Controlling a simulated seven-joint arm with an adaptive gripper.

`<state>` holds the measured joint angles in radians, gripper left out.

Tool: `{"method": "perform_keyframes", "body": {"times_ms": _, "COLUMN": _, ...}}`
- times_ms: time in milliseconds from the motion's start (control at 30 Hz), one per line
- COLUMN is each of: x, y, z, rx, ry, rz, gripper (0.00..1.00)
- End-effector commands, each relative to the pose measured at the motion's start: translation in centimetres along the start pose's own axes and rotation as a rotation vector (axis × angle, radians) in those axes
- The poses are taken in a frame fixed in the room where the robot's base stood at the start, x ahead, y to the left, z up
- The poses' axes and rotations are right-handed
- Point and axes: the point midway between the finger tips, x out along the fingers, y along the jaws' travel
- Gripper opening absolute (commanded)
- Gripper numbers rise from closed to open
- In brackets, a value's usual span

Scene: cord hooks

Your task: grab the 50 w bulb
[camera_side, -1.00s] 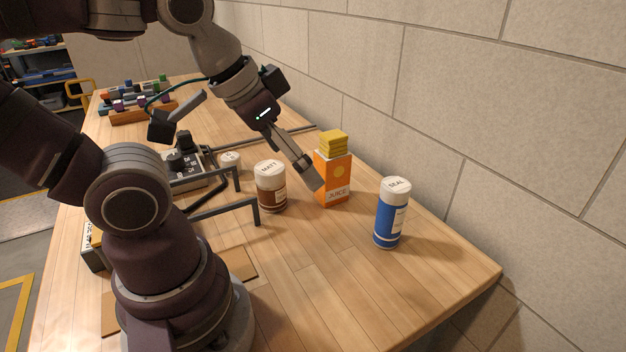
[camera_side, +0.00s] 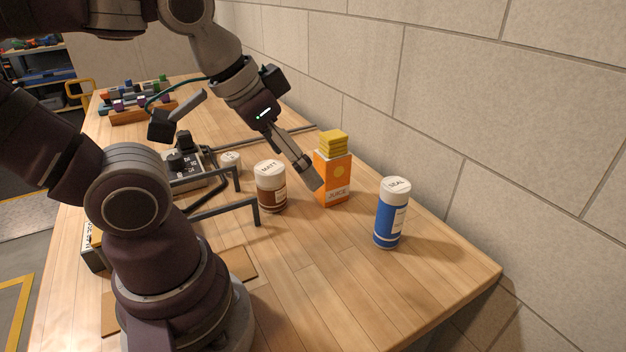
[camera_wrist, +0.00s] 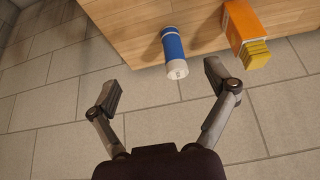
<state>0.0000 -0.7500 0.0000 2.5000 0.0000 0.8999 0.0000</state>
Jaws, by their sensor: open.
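I cannot make out a bulb marked 50 W in either view. A grey holder (camera_side: 196,182) with dark round pieces and small pale labels stands left of the middle in the side view; its labels are too small to read. My gripper (camera_side: 311,180) is tilted down over the table, close to the orange juice carton (camera_side: 333,178) in the picture. In the wrist view my gripper (camera_wrist: 167,86) has its two fingers wide apart with nothing held between them. The fingers there point toward a blue bottle and the carton (camera_wrist: 240,28).
A blue SEAL bottle (camera_side: 390,215) stands near the right table edge and also shows in the wrist view (camera_wrist: 173,45). A brown MATT jar (camera_side: 271,188), a small white-lidded jar (camera_side: 230,161) and dark bar hooks (camera_side: 225,209) stand nearby. A block wall (camera_side: 420,120) borders the table.

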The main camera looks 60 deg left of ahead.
Motion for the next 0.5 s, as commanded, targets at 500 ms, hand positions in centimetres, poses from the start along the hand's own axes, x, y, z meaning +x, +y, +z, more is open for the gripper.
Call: {"method": "perform_keyframes", "body": {"times_ms": 500, "x": 2.6, "y": -7.9, "z": -5.1, "rx": -0.337, "ry": -0.014, "rz": -0.070, "gripper": 0.82}}
